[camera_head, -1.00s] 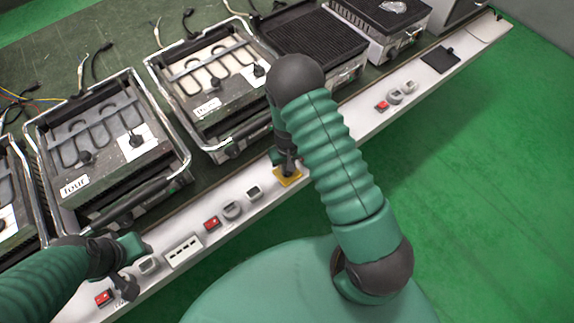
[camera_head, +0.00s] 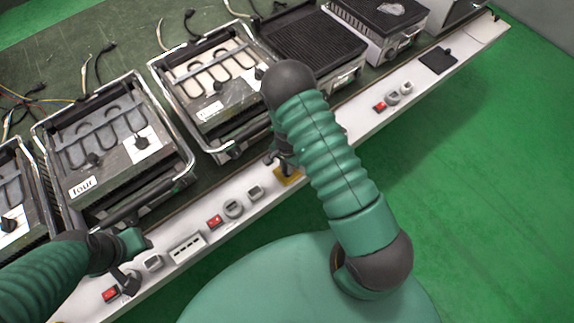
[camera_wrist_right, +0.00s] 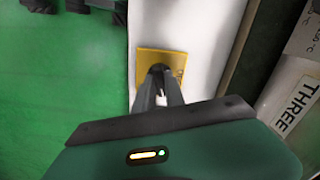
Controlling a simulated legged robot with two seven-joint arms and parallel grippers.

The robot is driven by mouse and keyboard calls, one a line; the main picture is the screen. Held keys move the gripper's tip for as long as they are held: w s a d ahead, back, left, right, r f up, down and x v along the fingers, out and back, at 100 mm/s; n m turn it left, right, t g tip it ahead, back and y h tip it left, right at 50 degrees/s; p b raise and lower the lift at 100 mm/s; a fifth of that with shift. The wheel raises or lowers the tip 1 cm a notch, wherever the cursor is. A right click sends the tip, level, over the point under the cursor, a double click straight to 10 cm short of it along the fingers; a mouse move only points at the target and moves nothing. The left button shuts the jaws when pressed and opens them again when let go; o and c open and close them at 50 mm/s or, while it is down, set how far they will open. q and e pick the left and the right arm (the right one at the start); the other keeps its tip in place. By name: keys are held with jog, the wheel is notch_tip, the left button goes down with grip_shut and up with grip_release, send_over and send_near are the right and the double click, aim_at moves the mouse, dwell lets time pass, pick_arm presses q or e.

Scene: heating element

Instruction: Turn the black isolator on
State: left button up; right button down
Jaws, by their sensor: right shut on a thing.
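The black isolator (camera_wrist_right: 159,70) is a dark knob on a square yellow plate (camera_wrist_right: 145,58) in the right wrist view. In the head view the yellow plate (camera_head: 291,178) shows on the white front rail, partly hidden by my right arm. My right gripper (camera_wrist_right: 159,86) is shut on the black knob, with its fingers pointing at the plate. In the head view the right gripper (camera_head: 284,166) is mostly behind its own wrist. The knob's exact angle is hidden. My left gripper (camera_head: 128,285) is over the rail at lower left, close to a red switch; its jaws are unclear.
A "THREE" label (camera_wrist_right: 296,104) lies right of the plate. Green floor (camera_head: 480,170) is clear.

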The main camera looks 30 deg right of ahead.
jog(key=shift+w+d+r+m+p, duration=0.15)
jog(key=shift+m+p, duration=0.1)
jog(key=shift+m, duration=0.7)
jog(key=shift+w+a+m+p, duration=0.1)
jog(key=shift+m+p, duration=0.1)
jog(key=shift+m, duration=0.75)
jog(key=c, duration=1.5)
grip_release()
jog(key=shift+o, duration=0.5)
jog(key=shift+s, duration=0.15)
notch_tip(320, 180, up, 7)
jog(key=shift+r+p, duration=0.15)
jog(key=shift+p, duration=0.2)
